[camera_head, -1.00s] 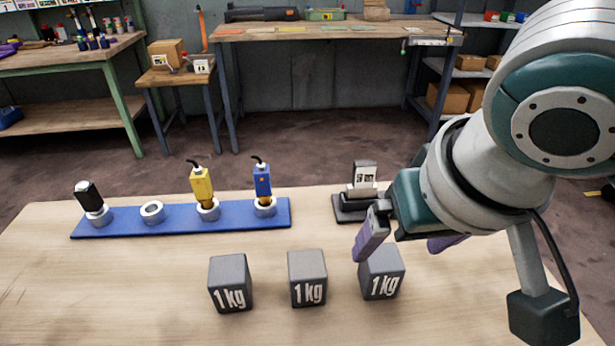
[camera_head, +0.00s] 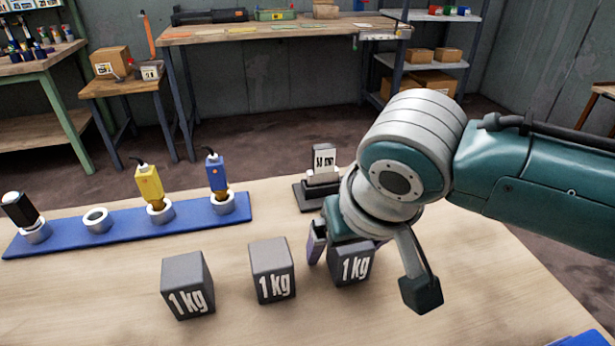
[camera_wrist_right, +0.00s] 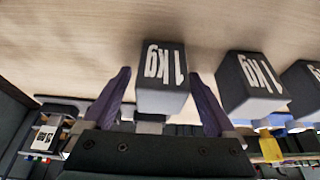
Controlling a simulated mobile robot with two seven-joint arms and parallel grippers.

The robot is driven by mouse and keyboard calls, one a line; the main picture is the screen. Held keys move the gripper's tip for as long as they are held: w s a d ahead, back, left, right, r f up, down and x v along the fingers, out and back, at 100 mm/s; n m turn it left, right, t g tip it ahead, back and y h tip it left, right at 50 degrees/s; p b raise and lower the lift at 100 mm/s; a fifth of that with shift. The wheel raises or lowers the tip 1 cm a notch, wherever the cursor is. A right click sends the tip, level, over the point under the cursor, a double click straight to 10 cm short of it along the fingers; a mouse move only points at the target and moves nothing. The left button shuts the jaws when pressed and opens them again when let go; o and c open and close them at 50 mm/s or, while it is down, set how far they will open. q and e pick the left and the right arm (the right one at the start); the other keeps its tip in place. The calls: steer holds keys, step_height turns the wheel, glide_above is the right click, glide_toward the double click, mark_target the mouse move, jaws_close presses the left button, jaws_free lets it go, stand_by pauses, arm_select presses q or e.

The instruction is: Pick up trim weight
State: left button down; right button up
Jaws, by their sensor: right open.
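Three dark grey cube weights marked "1 kg" sit on the wooden table: a left one (camera_head: 187,284), a middle one (camera_head: 272,270) and a right one (camera_head: 352,266). My right gripper (camera_head: 346,246) is open at the right weight, with one purple finger beside its left side; the other finger is mostly hidden in the head view. In the right wrist view the right weight (camera_wrist_right: 163,78) stands between the two open fingers, with visible gaps, and a second weight (camera_wrist_right: 250,82) is to its right. My left gripper is out of view.
A blue rack (camera_head: 130,224) holds several white rings, with a black-and-white, a yellow and a blue tool standing in some of them. A dark stand with a white label (camera_head: 322,180) is behind the right weight.

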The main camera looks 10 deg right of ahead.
jaws_close()
stand_by(0.7)
steer(key=shift+r, duration=0.15)
